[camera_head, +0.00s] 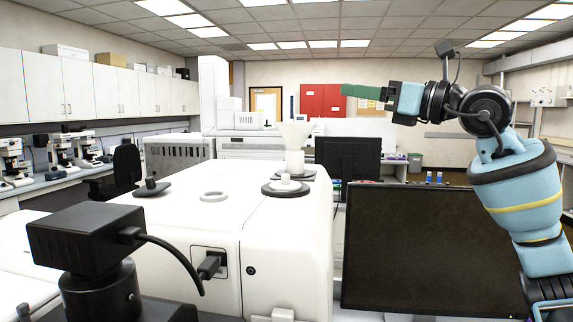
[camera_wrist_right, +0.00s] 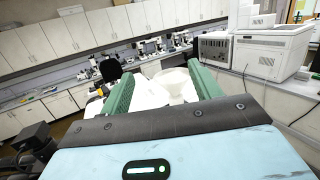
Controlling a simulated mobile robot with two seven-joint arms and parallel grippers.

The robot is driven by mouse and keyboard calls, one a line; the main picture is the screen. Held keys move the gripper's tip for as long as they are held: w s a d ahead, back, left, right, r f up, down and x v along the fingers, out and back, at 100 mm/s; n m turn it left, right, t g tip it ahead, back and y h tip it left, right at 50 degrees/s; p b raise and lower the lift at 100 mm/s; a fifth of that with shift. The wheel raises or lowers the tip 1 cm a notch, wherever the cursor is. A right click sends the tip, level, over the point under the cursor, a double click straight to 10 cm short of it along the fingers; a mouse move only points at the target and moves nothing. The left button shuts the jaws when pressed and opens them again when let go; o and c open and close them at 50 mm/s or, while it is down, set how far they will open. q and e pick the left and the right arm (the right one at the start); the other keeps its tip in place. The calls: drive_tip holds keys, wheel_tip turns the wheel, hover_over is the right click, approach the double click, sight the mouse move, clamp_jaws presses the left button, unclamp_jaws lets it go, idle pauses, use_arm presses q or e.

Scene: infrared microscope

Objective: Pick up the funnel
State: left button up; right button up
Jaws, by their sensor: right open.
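My left gripper is in neither view.
A black-rimmed disc with a white knob (camera_head: 285,187), a pale ring (camera_head: 213,196) and a small black stand (camera_head: 151,187) are on the housing near the funnel. A large dark monitor (camera_head: 430,250) stands at the right. Air above the housing is clear.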

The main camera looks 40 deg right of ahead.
drive_tip(key=w+f+g+b, duration=0.1)
drive_tip(key=w+f+b, duration=0.1)
drive_tip(key=w+f, duration=0.55)
drive_tip(key=b, duration=0.2)
approach(303, 156)
drive_tip(key=shift+d+x, duration=0.2)
drive_tip(key=shift+x, duration=0.75)
drive_tip(key=shift+w+a+r+g+p, duration=0.35)
drive_tip(key=shift+a+r+g, duration=0.1)
drive_tip(key=shift+r, duration=0.1)
drive_tip(key=shift+w+a, duration=0.1)
drive_tip(key=shift+w, duration=0.2)
drive_tip(key=shift+w+f+p, duration=0.1)
drive_tip(key=shift+w+p, duration=0.3)
drive_tip(key=shift+w, duration=0.1)
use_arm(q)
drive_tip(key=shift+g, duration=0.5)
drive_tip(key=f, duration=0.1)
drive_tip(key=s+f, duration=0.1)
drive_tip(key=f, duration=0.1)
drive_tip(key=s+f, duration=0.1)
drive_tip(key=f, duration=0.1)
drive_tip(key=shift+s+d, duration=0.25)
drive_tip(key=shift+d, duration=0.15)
use_arm(e)
drive_tip(key=shift+w+f, duration=0.1)
